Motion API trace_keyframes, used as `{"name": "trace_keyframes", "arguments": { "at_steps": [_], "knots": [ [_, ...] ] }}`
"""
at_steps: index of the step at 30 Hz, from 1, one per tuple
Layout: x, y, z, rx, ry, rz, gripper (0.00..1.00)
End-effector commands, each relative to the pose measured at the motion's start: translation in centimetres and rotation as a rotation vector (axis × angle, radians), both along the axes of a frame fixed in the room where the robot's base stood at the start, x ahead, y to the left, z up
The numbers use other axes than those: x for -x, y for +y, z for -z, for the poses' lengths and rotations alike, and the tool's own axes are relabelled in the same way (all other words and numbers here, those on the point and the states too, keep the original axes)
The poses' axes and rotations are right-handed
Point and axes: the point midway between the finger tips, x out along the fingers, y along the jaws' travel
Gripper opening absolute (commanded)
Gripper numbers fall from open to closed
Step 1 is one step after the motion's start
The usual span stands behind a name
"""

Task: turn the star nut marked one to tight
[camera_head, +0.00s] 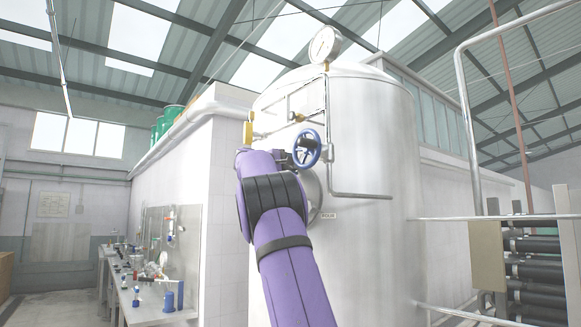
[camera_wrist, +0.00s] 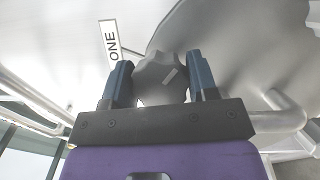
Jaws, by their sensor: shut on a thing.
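The grey star nut (camera_wrist: 163,78) sits between the two dark blue fingers of my gripper (camera_wrist: 161,84) in the wrist view. A white plate reading ONE (camera_wrist: 113,44) is just beyond the left finger. My gripper is shut on the nut.
A blue handwheel (camera_head: 307,148), a pressure gauge (camera_head: 325,45) and thin pipes stand close by on the tank. In the wrist view a metal pipe (camera_wrist: 290,118) runs right of my gripper. A cluttered bench (camera_head: 165,308) is at left; rails and dark rollers (camera_head: 535,270) are at right.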

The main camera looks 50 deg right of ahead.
Motion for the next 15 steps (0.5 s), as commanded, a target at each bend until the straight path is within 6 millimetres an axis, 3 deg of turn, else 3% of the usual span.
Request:
{"name": "trace_keyframes", "arguments": {
  "at_steps": [15],
  "knots": [
    [0.01,-0.07,0.19,-0.089,-0.480,0.002,0.30]
  ]
}}
